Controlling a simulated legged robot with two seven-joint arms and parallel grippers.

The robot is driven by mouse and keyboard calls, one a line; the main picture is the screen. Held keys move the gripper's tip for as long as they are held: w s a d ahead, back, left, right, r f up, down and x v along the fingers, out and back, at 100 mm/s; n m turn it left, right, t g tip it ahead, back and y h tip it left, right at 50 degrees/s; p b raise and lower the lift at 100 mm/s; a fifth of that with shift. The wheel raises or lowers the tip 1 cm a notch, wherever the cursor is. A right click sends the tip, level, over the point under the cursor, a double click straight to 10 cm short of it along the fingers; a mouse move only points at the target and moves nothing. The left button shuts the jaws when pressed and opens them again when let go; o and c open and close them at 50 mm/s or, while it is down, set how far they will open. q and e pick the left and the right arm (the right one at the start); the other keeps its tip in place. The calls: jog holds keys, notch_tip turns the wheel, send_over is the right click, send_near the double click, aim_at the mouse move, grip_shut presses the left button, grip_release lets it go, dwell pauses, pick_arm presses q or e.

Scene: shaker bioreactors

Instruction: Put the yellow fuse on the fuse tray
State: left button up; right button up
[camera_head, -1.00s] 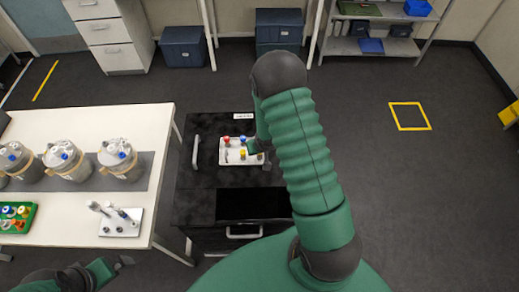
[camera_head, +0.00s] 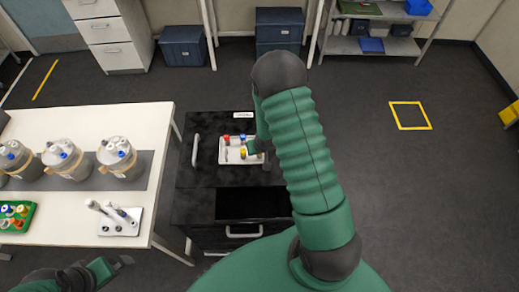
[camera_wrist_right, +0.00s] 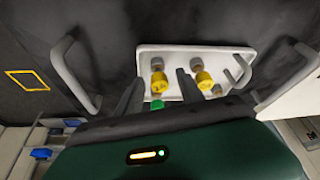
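The white fuse tray (camera_head: 230,157) sits on the black cart top, with a red fuse (camera_head: 227,139), a blue fuse (camera_head: 242,138) and a yellow fuse (camera_head: 243,153). In the right wrist view, the tray (camera_wrist_right: 178,54) shows two yellow pieces. One yellow fuse (camera_wrist_right: 159,81) lies between the fingers of my right gripper (camera_wrist_right: 157,88); the other (camera_wrist_right: 204,80) is just right of the right finger. The fingers are apart, and I see no contact with the fuse.
The black cart (camera_head: 205,185) has handles at its side and front. The white table (camera_head: 75,212) at left carries several bioreactors (camera_head: 117,157), a green rack of coloured parts (camera_head: 14,215) and a white stand (camera_head: 119,223). Open floor lies to the right.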

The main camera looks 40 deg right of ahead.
jog(key=v, duration=1.6)
jog(key=shift+s+r+p, duration=0.2)
jog(key=shift+r+p, duration=0.15)
